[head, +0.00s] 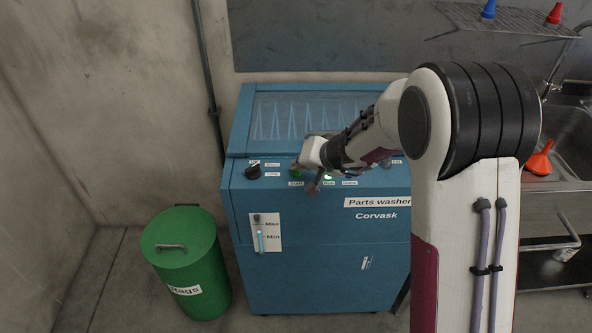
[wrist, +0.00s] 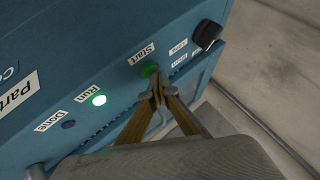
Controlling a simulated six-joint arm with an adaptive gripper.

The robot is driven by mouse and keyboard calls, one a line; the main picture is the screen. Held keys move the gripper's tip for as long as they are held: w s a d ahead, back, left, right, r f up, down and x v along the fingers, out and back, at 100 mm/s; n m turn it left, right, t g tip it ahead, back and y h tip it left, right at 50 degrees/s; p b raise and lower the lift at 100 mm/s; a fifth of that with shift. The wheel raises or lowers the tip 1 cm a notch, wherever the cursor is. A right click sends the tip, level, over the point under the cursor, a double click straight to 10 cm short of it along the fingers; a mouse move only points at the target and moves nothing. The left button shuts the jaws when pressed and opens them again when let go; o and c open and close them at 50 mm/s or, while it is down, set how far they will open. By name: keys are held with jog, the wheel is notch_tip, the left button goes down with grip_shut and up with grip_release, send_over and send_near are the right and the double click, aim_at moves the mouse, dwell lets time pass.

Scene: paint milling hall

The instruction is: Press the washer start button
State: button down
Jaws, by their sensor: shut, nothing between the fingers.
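The blue parts washer (head: 330,265) stands against the back wall in the head view. Its green start button (wrist: 149,69) shows in the wrist view beside the "Start" label (wrist: 141,54). My gripper (wrist: 157,88) is shut and empty, with its fingertips right at the start button and covering part of it; I cannot tell for sure whether they touch. The "Run" lamp (wrist: 99,99) glows bright green, and the "Done" lamp (wrist: 68,125) is dark.
A black selector knob (wrist: 207,34) sits beyond the start button, and another view of it is at the panel's left (head: 253,169). A green rags bin (head: 187,262) stands left of the washer. A sink (head: 572,140) with an orange funnel (head: 539,160) is at the right.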

aim_at(298, 173)
dwell(0.7)
jog(key=shift+r, duration=0.85)
jog(key=shift+r, duration=0.1)
jog(key=shift+r, duration=2.35)
